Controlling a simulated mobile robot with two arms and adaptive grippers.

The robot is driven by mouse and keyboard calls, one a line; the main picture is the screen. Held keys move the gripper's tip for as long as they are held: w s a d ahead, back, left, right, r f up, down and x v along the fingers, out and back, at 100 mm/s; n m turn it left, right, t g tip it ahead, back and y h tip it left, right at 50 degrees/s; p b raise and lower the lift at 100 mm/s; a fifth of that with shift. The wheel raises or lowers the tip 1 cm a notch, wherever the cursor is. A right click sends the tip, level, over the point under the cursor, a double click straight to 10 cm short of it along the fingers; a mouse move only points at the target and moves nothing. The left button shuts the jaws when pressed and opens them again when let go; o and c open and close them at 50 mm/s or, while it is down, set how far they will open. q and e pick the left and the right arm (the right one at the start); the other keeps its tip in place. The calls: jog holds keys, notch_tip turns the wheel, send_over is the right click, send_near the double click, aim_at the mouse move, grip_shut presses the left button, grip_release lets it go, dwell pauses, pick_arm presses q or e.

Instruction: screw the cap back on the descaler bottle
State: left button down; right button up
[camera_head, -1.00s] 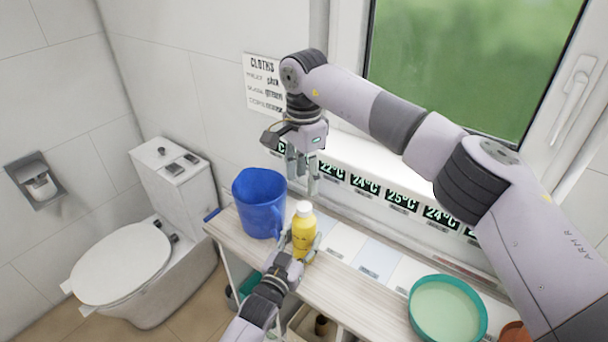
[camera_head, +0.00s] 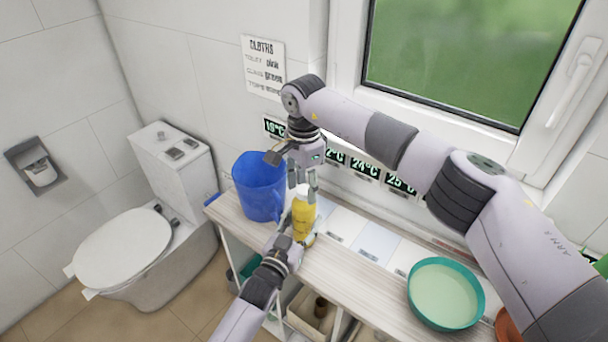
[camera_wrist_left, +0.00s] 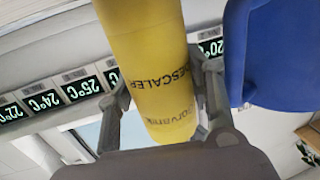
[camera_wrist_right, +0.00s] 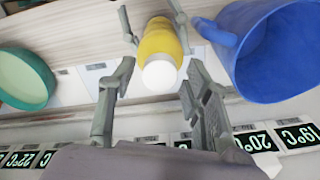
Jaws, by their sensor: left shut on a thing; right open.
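The yellow descaler bottle (camera_head: 303,218) stands upright above the counter beside the blue jug, its label legible in the left wrist view (camera_wrist_left: 155,75). My left gripper (camera_head: 294,241) is shut around its lower body. The white cap (camera_head: 302,190) sits at the bottle's top; the right wrist view shows it end-on (camera_wrist_right: 159,75). I cannot tell how tightly it is seated. My right gripper (camera_head: 304,180) is open, pointing down from above, its fingers on either side of the cap. In the right wrist view gaps show between fingers and cap.
A blue jug (camera_head: 258,187) stands close to the left of the bottle. A green-rimmed bowl (camera_head: 445,293) is on the counter (camera_head: 352,283) to the right. Temperature displays (camera_head: 365,169) line the wall behind. A toilet (camera_head: 125,250) stands at left.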

jog(key=shift+f, duration=0.1)
jog(key=shift+c, duration=0.2)
grip_shut()
dwell(0.4)
jog(key=m, duration=1.7)
jog(key=shift+m, duration=0.4)
jog(key=m, duration=0.4)
jog(key=shift+w, duration=0.1)
jog(key=shift+o, duration=0.6)
grip_release()
